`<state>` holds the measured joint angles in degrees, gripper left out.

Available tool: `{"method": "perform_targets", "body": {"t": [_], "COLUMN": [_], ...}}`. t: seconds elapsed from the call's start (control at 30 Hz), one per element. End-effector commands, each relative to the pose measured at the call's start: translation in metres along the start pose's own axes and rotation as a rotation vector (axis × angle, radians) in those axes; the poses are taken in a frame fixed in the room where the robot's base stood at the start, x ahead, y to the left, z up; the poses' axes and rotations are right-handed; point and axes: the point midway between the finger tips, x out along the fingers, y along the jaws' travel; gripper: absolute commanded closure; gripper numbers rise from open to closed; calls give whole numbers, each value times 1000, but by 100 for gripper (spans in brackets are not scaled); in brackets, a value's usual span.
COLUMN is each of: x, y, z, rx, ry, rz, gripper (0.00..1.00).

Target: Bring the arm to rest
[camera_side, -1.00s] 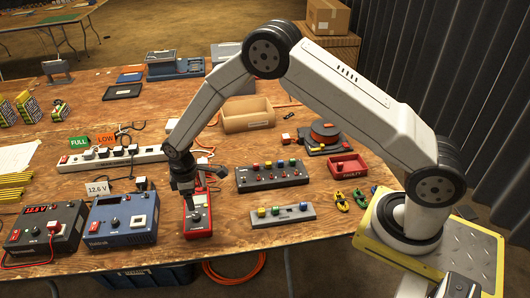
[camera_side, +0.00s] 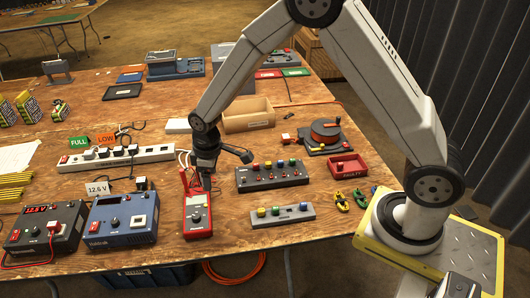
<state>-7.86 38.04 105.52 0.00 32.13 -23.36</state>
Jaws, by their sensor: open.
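My gripper (camera_side: 206,182) is open, pointing down just above the back end of a red multimeter (camera_side: 198,222). The fingertips are small and dark, and I cannot tell whether they touch the meter or its red leads. No object shows between the fingers. My arm arches up from its yellow-edged base plate at the right, its elbow at the top edge of the picture.
A blue charger (camera_side: 123,220) and a dark charger (camera_side: 45,228) stand left of the meter. A white power strip (camera_side: 117,158) lies behind. Right are a dark block with coloured knobs (camera_side: 272,178), a grey block (camera_side: 283,215), a red tray (camera_side: 348,166) and a cable reel (camera_side: 324,135).

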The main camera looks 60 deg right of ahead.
Motion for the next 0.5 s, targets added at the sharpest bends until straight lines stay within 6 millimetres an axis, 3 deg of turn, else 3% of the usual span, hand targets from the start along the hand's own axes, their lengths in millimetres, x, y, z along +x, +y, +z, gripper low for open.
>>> {"method": "perform_targets", "body": {"t": [0.2,0.5], "x": [-36,-70], "y": [-1,-11], "z": [40,101], "rx": [140,329], "ry": [38,91], "rz": [18,38], "gripper": [26,26]}}
